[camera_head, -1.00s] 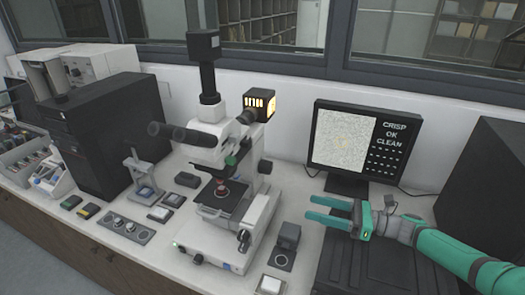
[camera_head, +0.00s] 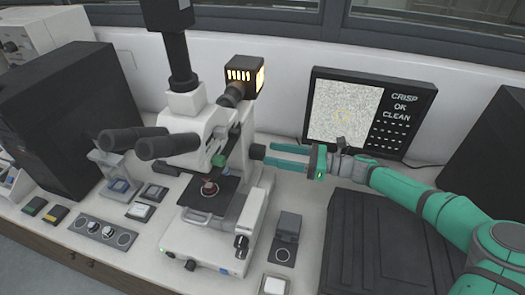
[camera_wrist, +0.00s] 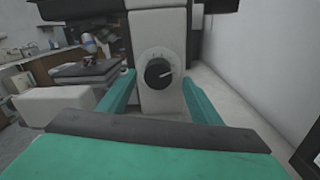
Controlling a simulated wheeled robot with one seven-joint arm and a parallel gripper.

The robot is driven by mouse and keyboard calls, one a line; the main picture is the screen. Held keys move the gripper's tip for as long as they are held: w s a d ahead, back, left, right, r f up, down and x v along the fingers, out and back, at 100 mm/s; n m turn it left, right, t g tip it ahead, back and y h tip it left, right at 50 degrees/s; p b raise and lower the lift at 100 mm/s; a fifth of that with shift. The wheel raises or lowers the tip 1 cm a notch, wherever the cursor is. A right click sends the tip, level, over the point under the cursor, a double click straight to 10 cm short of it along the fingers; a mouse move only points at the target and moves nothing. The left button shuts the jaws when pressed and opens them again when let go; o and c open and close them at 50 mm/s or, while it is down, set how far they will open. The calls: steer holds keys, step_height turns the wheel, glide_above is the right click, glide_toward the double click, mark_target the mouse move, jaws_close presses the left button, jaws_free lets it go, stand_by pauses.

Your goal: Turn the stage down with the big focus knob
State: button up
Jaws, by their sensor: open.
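The white microscope (camera_head: 245,200) stands mid-bench, with its black stage (camera_head: 222,203) under the objectives. A red round piece (camera_head: 209,187) sits on the stage. A black knob (camera_head: 257,151) sticks out from the right side of the upright. It shows in the wrist view as a round dial (camera_wrist: 158,72) with a white line and tick marks. A dark and light knob (camera_head: 241,242) is low on the base's right side. My green gripper (camera_head: 268,155) is open, its fingers pointing left at the upper knob; contact is unclear. In the wrist view the fingers (camera_wrist: 157,85) flank the dial.
A monitor (camera_head: 358,112) reading CRISP, OK, CLEAN stands behind my arm. A black ribbed box (camera_head: 375,240) lies below it. A small grey block (camera_head: 288,227) and a white pad (camera_head: 273,285) sit right of the base. A dark cabinet (camera_head: 60,110) is at left.

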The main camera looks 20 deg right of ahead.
mark_target(264, 153)
steer(key=shift+x, duration=2.35)
steer(key=shift+s, duration=0.1)
steer(key=shift+s+d, duration=0.1)
steer(key=c, duration=1.1)
